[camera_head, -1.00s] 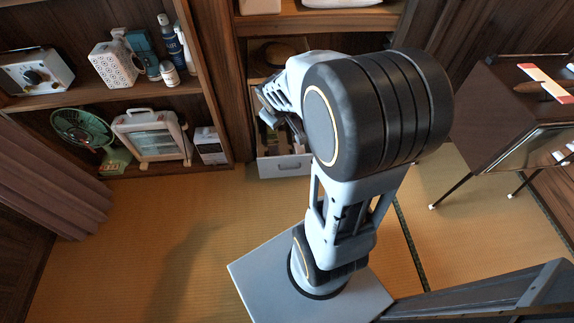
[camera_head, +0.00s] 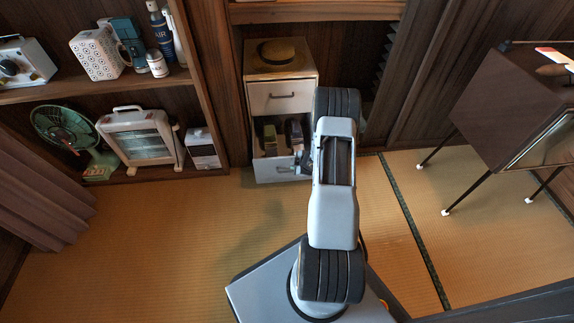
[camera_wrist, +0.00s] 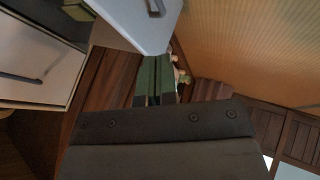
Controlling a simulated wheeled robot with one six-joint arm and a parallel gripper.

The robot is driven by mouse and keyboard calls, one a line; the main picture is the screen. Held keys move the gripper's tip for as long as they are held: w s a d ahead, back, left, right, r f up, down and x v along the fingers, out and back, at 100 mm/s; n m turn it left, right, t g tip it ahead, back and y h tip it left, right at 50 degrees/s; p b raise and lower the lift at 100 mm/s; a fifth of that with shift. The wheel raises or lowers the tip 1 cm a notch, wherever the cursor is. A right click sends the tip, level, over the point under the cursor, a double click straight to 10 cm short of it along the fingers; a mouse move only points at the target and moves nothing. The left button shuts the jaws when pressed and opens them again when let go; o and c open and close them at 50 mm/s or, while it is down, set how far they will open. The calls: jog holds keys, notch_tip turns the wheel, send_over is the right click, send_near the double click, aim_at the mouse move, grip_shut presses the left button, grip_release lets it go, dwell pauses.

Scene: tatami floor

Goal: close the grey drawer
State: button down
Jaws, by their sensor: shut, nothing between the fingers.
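The grey drawer (camera_head: 275,171) is the lower one of a small cabinet in the head view. It stands pulled out, with several dark and green items inside. Its front and handle also show at the top of the wrist view (camera_wrist: 140,22). My gripper (camera_head: 304,164) is low at the right part of the drawer, partly hidden behind my arm. In the wrist view its two green-grey fingers (camera_wrist: 156,68) are together and empty, close to the drawer front's lower edge. I cannot tell whether they touch it.
A shelf with a green fan (camera_head: 65,130) and heater (camera_head: 138,138) is at left. A dark legged cabinet (camera_head: 510,105) is at right. Tatami floor in front is clear.

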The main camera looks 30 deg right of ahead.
aim_at(282, 164)
jog(key=shift+w+d+f+b, duration=0.1)
jog(key=shift+w+f+b, duration=0.65)
jog(key=shift+w+f, duration=0.45)
jog(key=shift+w+d+f+b, duration=0.15)
jog(key=shift+w+f+b, duration=0.7)
jog(key=shift+w, duration=0.7)
jog(key=shift+w+d+f+b, duration=0.1)
jog(key=shift+w+f+b, duration=0.6)
jog(key=shift+w+f, duration=0.5)
jog(key=shift+w+r, duration=0.15)
jog(key=shift+w, duration=0.05)
